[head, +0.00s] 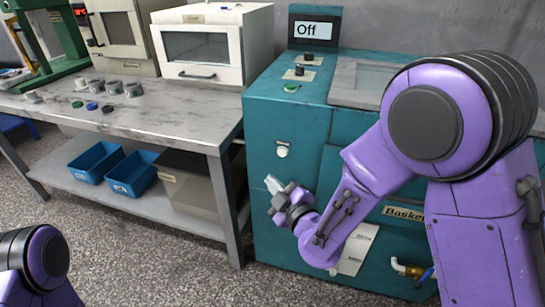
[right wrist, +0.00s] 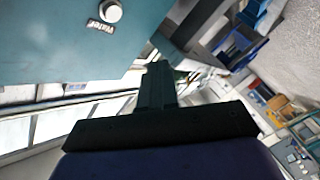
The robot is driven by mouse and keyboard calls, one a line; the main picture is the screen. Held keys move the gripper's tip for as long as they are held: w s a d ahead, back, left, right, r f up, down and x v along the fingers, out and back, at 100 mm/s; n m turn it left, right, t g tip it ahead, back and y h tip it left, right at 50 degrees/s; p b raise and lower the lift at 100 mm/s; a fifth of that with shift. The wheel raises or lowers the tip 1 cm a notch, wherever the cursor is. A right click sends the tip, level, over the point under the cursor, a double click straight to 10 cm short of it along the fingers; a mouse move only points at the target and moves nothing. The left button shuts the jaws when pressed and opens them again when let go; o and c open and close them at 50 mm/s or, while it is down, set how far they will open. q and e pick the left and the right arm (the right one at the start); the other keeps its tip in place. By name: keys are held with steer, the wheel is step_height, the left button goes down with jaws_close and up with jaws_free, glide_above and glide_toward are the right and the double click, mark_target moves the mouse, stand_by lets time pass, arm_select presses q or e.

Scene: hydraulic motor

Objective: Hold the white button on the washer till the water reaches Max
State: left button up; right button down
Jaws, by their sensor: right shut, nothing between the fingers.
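The teal washer (head: 285,118) stands at the right in the head view. Its white button (head: 282,151) sits on the upper front face, and it also shows at the top of the right wrist view (right wrist: 110,11) beside a "Water" label (right wrist: 101,27). My right gripper (head: 272,184) is below the button, apart from it, in front of the washer. Its fingers (right wrist: 157,82) are shut and empty. My left arm shows only at the lower left; its gripper is out of view. No Max mark or water level can be made out.
A "Basket" label (head: 404,213) is partly behind my right arm.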

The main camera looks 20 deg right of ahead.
mark_target(282, 152)
steer(key=shift+w+d+f, duration=0.1)
steer(key=shift+w+d, duration=0.6)
steer(key=shift+w, duration=0.6)
steer(key=shift+w+d+r, duration=0.1)
steer(key=shift+w+d, duration=0.6)
steer(key=shift+w, duration=0.55)
steer(key=shift+w+d+f, duration=0.1)
steer(key=shift+w+d, duration=0.6)
steer(key=shift+w, duration=0.6)
steer(key=shift+w+d, duration=0.25)
steer(key=shift+w+d, duration=0.2)
steer(key=shift+w, duration=0.1)
stand_by(3.6)
